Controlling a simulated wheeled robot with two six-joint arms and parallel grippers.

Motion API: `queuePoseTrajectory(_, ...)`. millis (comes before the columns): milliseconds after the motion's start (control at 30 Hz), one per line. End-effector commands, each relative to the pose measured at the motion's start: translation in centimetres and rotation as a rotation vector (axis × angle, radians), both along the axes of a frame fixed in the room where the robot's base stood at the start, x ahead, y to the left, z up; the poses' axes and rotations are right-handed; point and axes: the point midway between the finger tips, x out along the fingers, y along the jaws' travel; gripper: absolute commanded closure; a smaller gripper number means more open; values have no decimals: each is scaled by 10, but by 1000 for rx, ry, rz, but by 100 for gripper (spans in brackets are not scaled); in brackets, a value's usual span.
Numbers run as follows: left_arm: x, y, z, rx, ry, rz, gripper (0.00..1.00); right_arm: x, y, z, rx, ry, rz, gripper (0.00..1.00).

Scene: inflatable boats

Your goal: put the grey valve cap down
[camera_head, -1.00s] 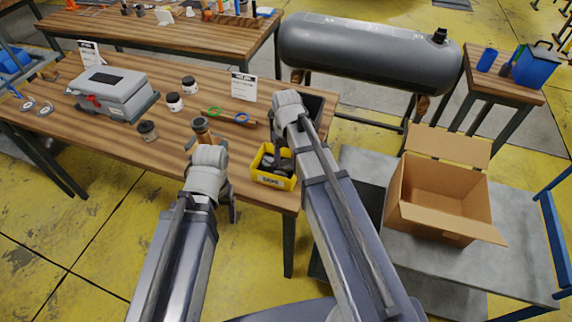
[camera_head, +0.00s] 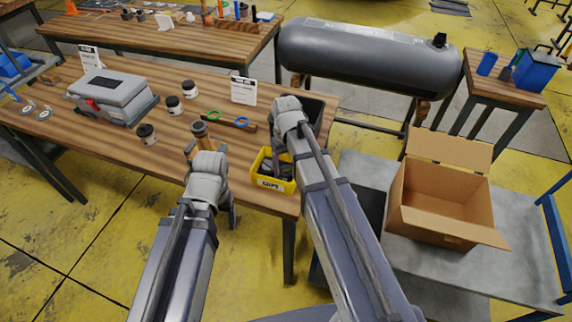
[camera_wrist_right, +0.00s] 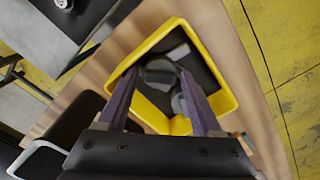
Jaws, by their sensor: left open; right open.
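The yellow bin (camera_head: 273,185) stands at the table's front right corner, with a label on its front. My right gripper (camera_head: 278,152) points down over it, its fingers at the bin's opening. In the right wrist view, the fingers of this gripper (camera_wrist_right: 158,88) are spread over the yellow bin (camera_wrist_right: 226,101). A grey round cap (camera_wrist_right: 160,72) lies in the dark inside of the bin, seen between the fingers. Another grey piece shows beside the right finger, partly hidden. My left gripper (camera_head: 207,165) is over the table's front edge, its fingertips mostly hidden by its wrist.
A grey toolbox (camera_head: 112,92) is at the left. An open cardboard box (camera_head: 440,207) stands on a cart at the right.

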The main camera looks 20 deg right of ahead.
Motion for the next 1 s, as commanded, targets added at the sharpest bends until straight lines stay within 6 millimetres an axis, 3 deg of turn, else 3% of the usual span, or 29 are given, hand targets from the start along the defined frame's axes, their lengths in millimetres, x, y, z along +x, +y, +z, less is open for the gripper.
queuePoseTrajectory(367,0,0,29,0,0,0,25,0,0,29,0,0,0,33)
queuePoseTrajectory(1000,0,0,121,0,0,-1,25,0,0,121,0,0,0,33)
